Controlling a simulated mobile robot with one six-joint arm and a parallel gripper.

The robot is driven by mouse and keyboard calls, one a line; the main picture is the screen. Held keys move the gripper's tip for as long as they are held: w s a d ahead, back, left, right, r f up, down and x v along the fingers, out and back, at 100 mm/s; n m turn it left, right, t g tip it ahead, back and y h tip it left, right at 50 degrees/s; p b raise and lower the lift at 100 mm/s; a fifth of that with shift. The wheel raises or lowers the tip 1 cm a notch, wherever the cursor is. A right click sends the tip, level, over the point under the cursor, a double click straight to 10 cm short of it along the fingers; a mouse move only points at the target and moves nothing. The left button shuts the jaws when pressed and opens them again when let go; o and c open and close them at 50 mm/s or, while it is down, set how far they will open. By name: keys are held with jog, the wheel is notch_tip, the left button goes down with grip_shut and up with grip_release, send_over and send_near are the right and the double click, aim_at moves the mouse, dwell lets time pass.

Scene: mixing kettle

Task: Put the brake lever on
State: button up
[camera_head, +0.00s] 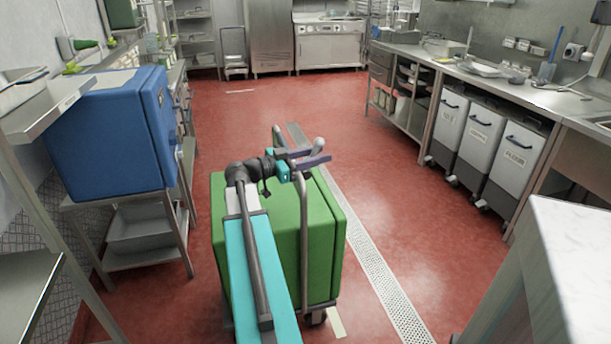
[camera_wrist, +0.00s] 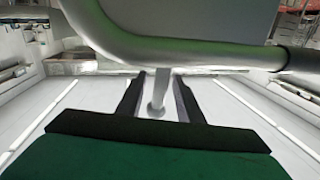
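The brake lever (camera_wrist: 160,88) is a short grey rod with a rounded end. In the wrist view it hangs from a bent metal tube, between my two dark fingers. My gripper (camera_wrist: 158,78) is open around the lever, with a gap on each side. In the head view my gripper (camera_head: 320,155) is at the push handle (camera_head: 304,230) of a green wheeled trolley (camera_head: 325,240). The lever's grey rounded knob (camera_head: 319,143) shows just above the fingers. The lever's lower part is hidden there by the gripper.
A blue box (camera_head: 105,135) stands on a steel stand at left. White wheeled bins (camera_head: 484,135) stand under the right counter (camera_head: 560,100). A white worktop (camera_head: 580,260) is at front right. The red floor (camera_head: 270,105) beyond the trolley is clear, with a drain grate (camera_head: 370,255) alongside.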

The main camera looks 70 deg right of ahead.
jog(key=shift+b+x, duration=0.7)
jog(key=shift+x, duration=0.6)
grip_shut()
